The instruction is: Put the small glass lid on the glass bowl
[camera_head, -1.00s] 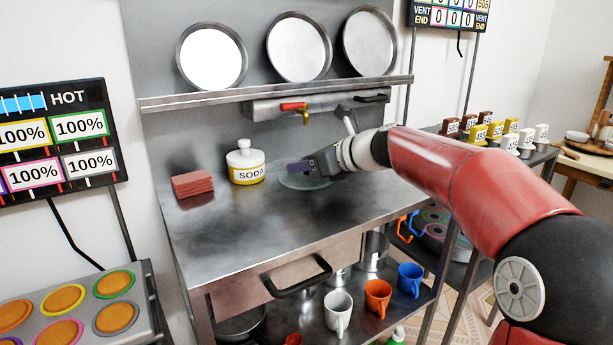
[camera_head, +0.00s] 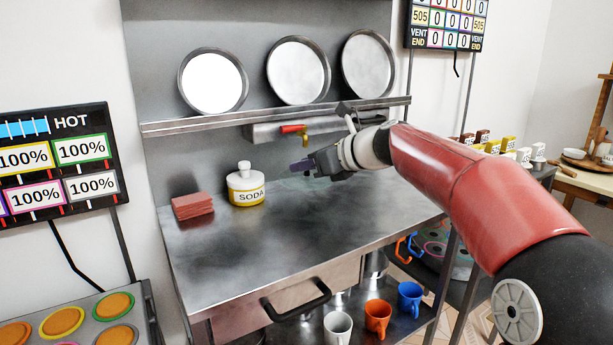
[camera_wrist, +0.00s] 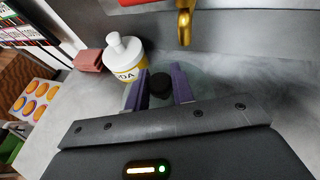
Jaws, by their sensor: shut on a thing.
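The small glass lid is a clear, faint greenish disc (camera_wrist: 198,82) with a black knob (camera_wrist: 160,86), seen in the wrist view. My gripper (camera_wrist: 160,82) is shut on the knob, with one purple finger on each side. In the head view my gripper (camera_head: 303,167) is over the back of the steel counter, right of the soda jar. The lid is very faint below it there and seems held above the counter. I cannot make out the glass bowl in either view.
A soda jar (camera_head: 246,186) and a stack of red-brown squares (camera_head: 192,205) stand left of my gripper. A brass tap (camera_head: 304,138) is close behind it. The front of the counter (camera_head: 270,250) is clear. Mugs stand on the shelf below.

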